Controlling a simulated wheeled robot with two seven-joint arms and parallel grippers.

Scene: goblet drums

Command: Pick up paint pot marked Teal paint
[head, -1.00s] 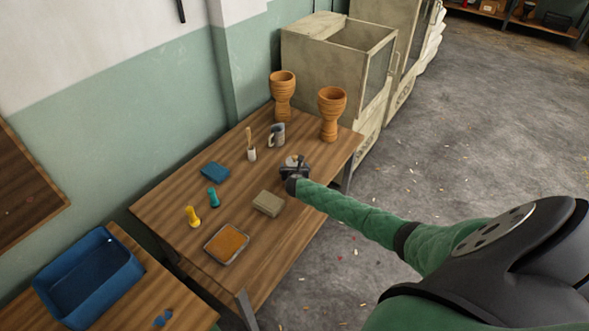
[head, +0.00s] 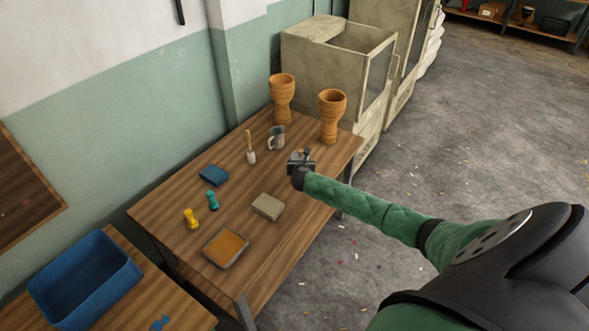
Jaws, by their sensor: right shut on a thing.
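My right gripper (head: 301,161) is over the right part of the wooden table, near its right edge. It is shut on a small pale, greyish thing that looks like the paint pot (head: 298,154); the jaws hide most of it, and no label can be read. I cannot tell surely whether it is clear of the tabletop. My left gripper is out of view.
The table (head: 160,208) holds two wooden goblet drums (head: 282,98) at the back, a grey mug (head: 277,138), a brush (head: 250,147), a blue cloth (head: 213,175), teal (head: 212,200) and yellow (head: 191,218) pieces, a beige block (head: 267,206) and an orange-filled tray (head: 212,257).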

